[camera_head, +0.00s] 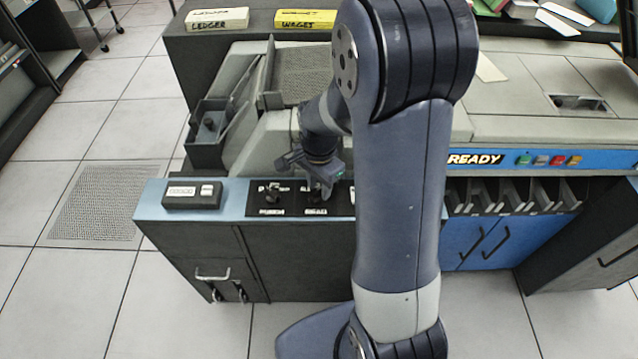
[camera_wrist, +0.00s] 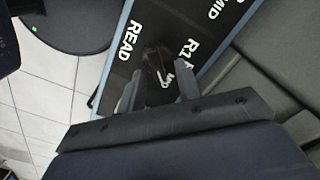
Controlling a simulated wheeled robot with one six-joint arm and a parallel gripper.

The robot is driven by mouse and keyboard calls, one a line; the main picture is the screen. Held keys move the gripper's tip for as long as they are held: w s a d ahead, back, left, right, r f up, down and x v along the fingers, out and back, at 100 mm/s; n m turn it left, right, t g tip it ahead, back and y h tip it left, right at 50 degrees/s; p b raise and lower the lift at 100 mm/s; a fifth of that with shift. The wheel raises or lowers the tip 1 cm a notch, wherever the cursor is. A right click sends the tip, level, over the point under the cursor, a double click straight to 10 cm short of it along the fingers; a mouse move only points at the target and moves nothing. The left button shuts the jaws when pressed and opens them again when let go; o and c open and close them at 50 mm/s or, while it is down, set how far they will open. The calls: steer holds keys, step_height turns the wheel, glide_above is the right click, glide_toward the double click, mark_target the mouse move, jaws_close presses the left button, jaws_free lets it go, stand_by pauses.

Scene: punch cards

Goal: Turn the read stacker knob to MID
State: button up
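The read stacker knob (camera_wrist: 157,62) is a small dark knob on a black plate. The plate is lettered READ, R1 and MID in the wrist view, partly covered by my fingers. My gripper (camera_wrist: 160,92) has its two fingers apart, one on each side of the knob; contact is not clear. In the head view, my gripper (camera_head: 316,176) is lowered over the right-hand knob plate (camera_head: 312,210) on the blue-edged counter. A second dark knob (camera_head: 271,193) stands on the plate to its left.
My arm hides the counter's middle. A READY panel with coloured buttons (camera_head: 540,160) is at right. Tiled floor lies open at left.

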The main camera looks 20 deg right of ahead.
mark_target(319, 189)
steer(key=shift+r, duration=0.1)
step_height(319, 189, up, 11)
steer(key=p, duration=0.1)
stand_by(0.4)
steer(key=shift+f, duration=0.2)
step_height(319, 189, down, 11)
steer(key=shift+r+b, duration=0.1)
steer(key=shift+b, duration=0.4)
steer(key=shift+r, duration=0.1)
